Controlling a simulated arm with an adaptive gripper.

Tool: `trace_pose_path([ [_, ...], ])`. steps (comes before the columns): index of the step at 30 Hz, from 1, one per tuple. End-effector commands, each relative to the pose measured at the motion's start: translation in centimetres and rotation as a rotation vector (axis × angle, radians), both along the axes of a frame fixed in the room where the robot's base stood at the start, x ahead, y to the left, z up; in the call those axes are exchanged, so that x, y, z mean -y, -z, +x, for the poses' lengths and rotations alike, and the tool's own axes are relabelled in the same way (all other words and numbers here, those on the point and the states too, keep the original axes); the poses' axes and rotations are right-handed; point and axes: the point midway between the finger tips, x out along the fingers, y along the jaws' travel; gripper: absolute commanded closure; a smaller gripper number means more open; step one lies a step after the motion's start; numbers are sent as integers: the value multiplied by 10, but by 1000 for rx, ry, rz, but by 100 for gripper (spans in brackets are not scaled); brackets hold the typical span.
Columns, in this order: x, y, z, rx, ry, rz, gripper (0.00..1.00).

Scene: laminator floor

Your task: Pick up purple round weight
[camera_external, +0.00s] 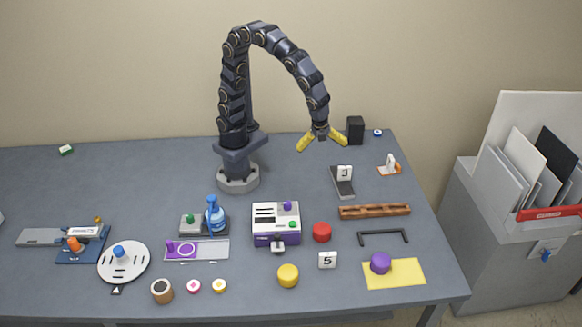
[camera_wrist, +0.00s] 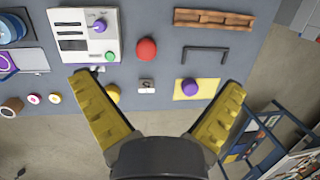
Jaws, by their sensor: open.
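The purple round weight (camera_external: 380,263) sits on a yellow mat (camera_external: 409,276) at the front right of the table. It also shows in the wrist view (camera_wrist: 190,86), ahead of and between the yellow fingers. My gripper (camera_external: 322,141) is open and empty, high above the back of the table, well away from the weight. In the wrist view my gripper (camera_wrist: 157,101) has its two fingers spread wide at left and right.
A red round weight (camera_external: 321,232) and a yellow one (camera_external: 288,275) stand left of the purple one. A black handle (camera_external: 382,237) and a brown rack (camera_external: 375,211) lie behind it. A number 5 block (camera_external: 327,260) is to its left. The table's front edge is close.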

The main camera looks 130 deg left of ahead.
Motion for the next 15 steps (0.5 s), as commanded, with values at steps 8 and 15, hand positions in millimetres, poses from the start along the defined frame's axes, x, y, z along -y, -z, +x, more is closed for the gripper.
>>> trace_pose_path([
  [8, 7, 62, 114, -44, 458, 85, 1],
  [15, 25, 133, 191, -85, 857, 151, 1],
])
